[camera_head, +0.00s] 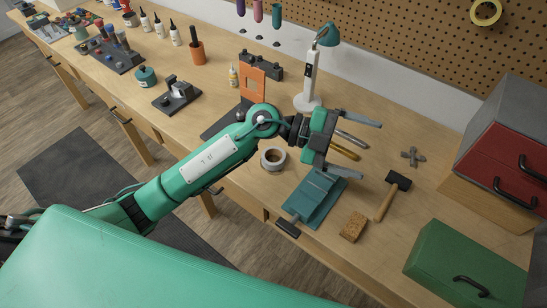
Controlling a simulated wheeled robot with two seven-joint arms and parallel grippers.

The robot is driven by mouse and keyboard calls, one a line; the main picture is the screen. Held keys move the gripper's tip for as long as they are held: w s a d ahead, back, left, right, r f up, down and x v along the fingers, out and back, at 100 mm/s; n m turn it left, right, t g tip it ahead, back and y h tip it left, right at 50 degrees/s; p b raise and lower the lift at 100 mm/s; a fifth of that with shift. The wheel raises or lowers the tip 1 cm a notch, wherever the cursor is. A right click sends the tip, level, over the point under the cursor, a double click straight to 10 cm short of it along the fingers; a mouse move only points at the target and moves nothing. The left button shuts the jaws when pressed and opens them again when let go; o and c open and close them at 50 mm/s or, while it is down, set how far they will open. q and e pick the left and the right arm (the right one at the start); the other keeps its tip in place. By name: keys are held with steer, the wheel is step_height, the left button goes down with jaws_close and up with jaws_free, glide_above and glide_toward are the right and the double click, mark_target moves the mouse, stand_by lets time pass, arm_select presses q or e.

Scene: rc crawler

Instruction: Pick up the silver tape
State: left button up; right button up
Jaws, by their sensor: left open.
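My left gripper (352,145) is over the bench to the right of the tape. Its two grey fingers are spread wide apart and point to the right, away from the tape. The tape is clear of the fingers, just left of the green gripper body. My right gripper is not in view.
Yellow and grey slim tools (344,149) show between the fingers. A teal vise-like tool (315,198), a sponge-like block (353,226) and a hammer (391,194) lie nearby. A white lamp (310,80) stands behind; a red toolbox (505,165) and green box (462,268) are at right.

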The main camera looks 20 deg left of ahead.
arm_select(q)
steer(key=w+a+f+g+y, duration=0.1)
steer(key=w+a+f+y, duration=0.15)
steer(key=f+y, duration=0.35)
steer(key=n+t+y, duration=0.1)
steer(key=n+y, duration=0.2)
steer(key=y, duration=0.8)
glide_above(274, 156)
steer(key=s, duration=0.2)
step_height(274, 156, down, 3)
step_height(274, 156, down, 8)
steer(key=p, duration=0.2)
steer(key=shift+s+d+r+p, duration=0.1)
steer(key=shift+s+r+p, duration=0.1)
steer(key=shift+p, duration=0.1)
steer(key=f+p, duration=0.2)
steer(key=f, duration=0.1)
steer(key=f+p, duration=0.1)
steer(key=f, duration=0.1)
steer(key=shift+w+d, duration=0.1)
steer(key=shift+d, duration=0.15)
steer(key=shift+f, duration=0.3)
steer(key=c, duration=1.1)
steer(key=shift+r, duration=0.1)
